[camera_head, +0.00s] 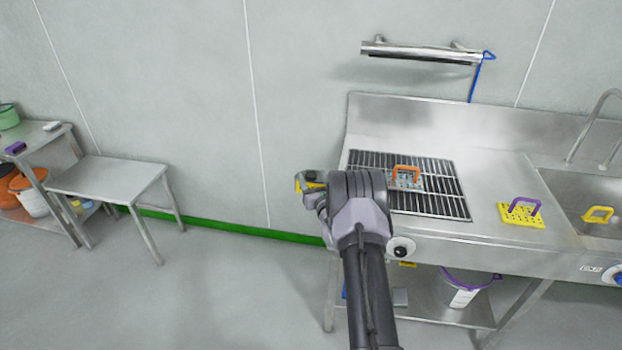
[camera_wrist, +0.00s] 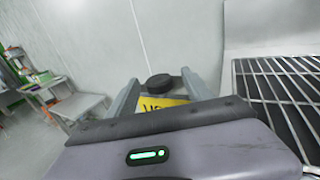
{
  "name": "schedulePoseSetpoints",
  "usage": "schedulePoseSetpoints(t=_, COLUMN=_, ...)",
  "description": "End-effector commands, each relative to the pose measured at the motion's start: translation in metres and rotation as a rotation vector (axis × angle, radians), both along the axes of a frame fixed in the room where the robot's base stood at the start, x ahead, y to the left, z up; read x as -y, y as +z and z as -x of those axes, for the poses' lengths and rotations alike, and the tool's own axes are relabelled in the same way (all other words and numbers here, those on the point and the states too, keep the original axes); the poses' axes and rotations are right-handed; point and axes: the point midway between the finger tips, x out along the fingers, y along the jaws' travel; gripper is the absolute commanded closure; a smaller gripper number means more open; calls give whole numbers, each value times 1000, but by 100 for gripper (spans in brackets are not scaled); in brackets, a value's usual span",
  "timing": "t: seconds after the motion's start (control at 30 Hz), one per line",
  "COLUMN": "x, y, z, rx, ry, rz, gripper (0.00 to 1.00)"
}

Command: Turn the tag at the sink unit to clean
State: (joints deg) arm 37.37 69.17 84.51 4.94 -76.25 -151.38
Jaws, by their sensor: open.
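My gripper (camera_head: 308,190) is just left of the sink unit (camera_head: 480,240), at its left end. In the wrist view its two grey fingers stand apart on both sides of a yellow tag (camera_wrist: 163,102). Dark letters show on the tag, but its lower part is hidden behind my gripper body, so I cannot read the whole word. A round black knob (camera_wrist: 159,83) stands at the tag's upper edge, between the fingers. In the head view only a little yellow shows at the fingers. I cannot tell whether the fingers touch the tag.
The sink unit bears a dark grate (camera_head: 447,203) with an orange-handled block (camera_head: 405,183), and a yellow block with a purple handle (camera_head: 522,214). The basin (camera_head: 575,185) is at right. A steel rail (camera_head: 420,51) hangs above. A low steel table (camera_head: 105,178) stands left, with open floor between.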

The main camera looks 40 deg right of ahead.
Motion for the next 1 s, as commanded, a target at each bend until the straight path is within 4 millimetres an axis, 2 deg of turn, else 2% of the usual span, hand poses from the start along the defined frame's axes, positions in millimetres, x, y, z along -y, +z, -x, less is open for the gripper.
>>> schedulePoseSetpoints(t=0.13, x=5, y=-1, z=-14, rx=0, ry=0, rz=0, gripper=41)
schedulePoseSetpoints(t=0.43, x=7, y=0, z=-17, rx=-1, ry=0, rz=0, gripper=41)
schedulePoseSetpoints(t=0.73, x=7, y=0, z=-16, rx=0, ry=0, rz=0, gripper=99)
schedulePoseSetpoints(t=1.0, x=8, y=-1, z=-17, rx=4, ry=29, rz=-1, gripper=100)
